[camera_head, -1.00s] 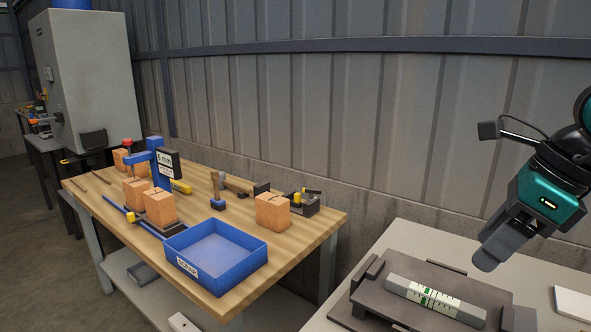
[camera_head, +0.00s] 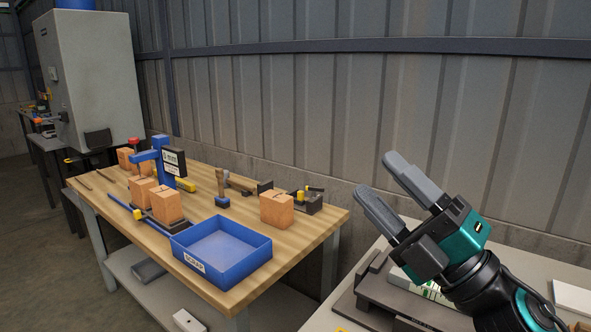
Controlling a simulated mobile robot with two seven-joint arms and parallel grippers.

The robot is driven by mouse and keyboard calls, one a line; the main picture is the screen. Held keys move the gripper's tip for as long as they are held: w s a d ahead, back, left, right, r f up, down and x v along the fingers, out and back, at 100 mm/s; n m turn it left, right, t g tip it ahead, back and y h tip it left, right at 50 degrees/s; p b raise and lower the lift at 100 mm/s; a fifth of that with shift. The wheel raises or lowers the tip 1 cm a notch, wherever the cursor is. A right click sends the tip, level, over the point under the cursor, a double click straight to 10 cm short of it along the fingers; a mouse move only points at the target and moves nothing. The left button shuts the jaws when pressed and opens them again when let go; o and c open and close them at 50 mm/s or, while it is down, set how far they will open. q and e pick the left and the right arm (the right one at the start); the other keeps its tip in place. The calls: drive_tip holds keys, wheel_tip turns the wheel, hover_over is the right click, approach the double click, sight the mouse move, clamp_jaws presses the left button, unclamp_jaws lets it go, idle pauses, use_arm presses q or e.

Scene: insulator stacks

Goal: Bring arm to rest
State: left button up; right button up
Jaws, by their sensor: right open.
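My right gripper (camera_head: 376,180) is in the right half of the head view, above the grey table (camera_head: 337,321). Its two grey fingers are apart, empty, and point up and to the left. The teal wrist and dark arm come in from the lower right. They hide much of the dark fixture (camera_head: 372,318) on the grey table. A white piece with green marks (camera_head: 432,291) lies on the fixture, mostly hidden behind my arm. My left gripper is not in view.
A wooden workbench (camera_head: 292,243) at left centre carries a blue tray (camera_head: 222,255), several orange-brown blocks (camera_head: 276,210), a blue stand (camera_head: 165,162) and hand tools. A grey cabinet (camera_head: 92,80) stands at the far left. A corrugated metal wall (camera_head: 280,110) closes the back.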

drive_tip(key=d+f+m+h, duration=0.5)
drive_tip(key=f+m+h, duration=0.5)
drive_tip(key=m, duration=0.1)
drive_tip(key=d+f+m+h, duration=0.6)
drive_tip(key=f+m+h, duration=0.3)
drive_tip(key=f+m, duration=0.2)
drive_tip(key=s+a+f+m+g, duration=0.1)
drive_tip(key=s+f+m+g, duration=0.4)
drive_tip(key=s+f+g, duration=1.1)
drive_tip(key=w+a+f+t+y+b, duration=0.1)
drive_tip(key=f+t+b, duration=0.1)
drive_tip(key=f+t, duration=0.3)
drive_tip(key=w+a+f+n+t+y+b, duration=0.1)
drive_tip(key=w+a+f+t+b, duration=0.1)
drive_tip(key=f+t, duration=0.3)
drive_tip(key=shift+w+f+t, duration=0.2)
drive_tip(key=shift+f+t, duration=0.1)
drive_tip(key=shift+f, duration=1.8)
